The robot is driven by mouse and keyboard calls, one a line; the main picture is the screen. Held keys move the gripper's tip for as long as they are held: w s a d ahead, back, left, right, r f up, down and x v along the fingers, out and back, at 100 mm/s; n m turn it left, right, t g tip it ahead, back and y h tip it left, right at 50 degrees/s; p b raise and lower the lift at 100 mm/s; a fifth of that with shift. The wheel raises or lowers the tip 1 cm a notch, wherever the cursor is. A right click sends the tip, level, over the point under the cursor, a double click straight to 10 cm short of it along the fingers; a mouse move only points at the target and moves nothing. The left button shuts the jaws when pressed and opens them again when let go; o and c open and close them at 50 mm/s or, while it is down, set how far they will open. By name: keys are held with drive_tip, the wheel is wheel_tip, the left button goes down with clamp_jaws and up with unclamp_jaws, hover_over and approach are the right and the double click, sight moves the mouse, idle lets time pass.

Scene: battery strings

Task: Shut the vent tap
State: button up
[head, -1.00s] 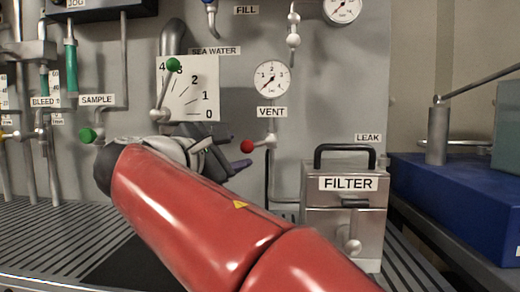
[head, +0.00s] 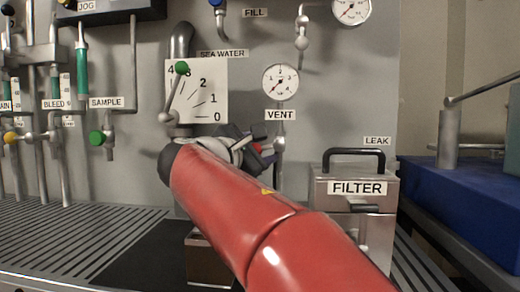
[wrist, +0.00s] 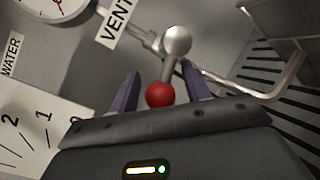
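The vent tap has a red ball knob (wrist: 159,94) on a short lever from a silver ball body (wrist: 176,41), under the VENT label (head: 280,115). In the wrist view my gripper (wrist: 160,82) is open, with one purple finger on each side of the red knob. The knob sits between the fingers, with gaps visible at both sides. In the head view my gripper (head: 258,146) is at the vent tap, and my arm and the fingers hide part of the knob and lever.
The SEA WATER lever with a green knob (head: 182,68) stands at the upper left of my gripper. A pressure gauge (head: 281,82) is above the VENT label. The metal FILTER box (head: 345,230) with a black handle stands at the right. A bent pipe (wrist: 265,92) runs beside the tap.

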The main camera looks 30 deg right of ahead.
drive_tip(key=c, duration=0.9)
drive_tip(key=shift+a+r+m+y+p, duration=0.1)
drive_tip(key=shift+r+m+y+p, duration=0.6)
drive_tip(key=shift+m, duration=0.4)
drive_tip(key=shift+f, duration=0.15)
drive_tip(key=o, duration=1)
drive_tip(key=shift+c, duration=0.2)
drive_tip(key=v, duration=0.7)
drive_tip(key=shift+a, duration=0.35)
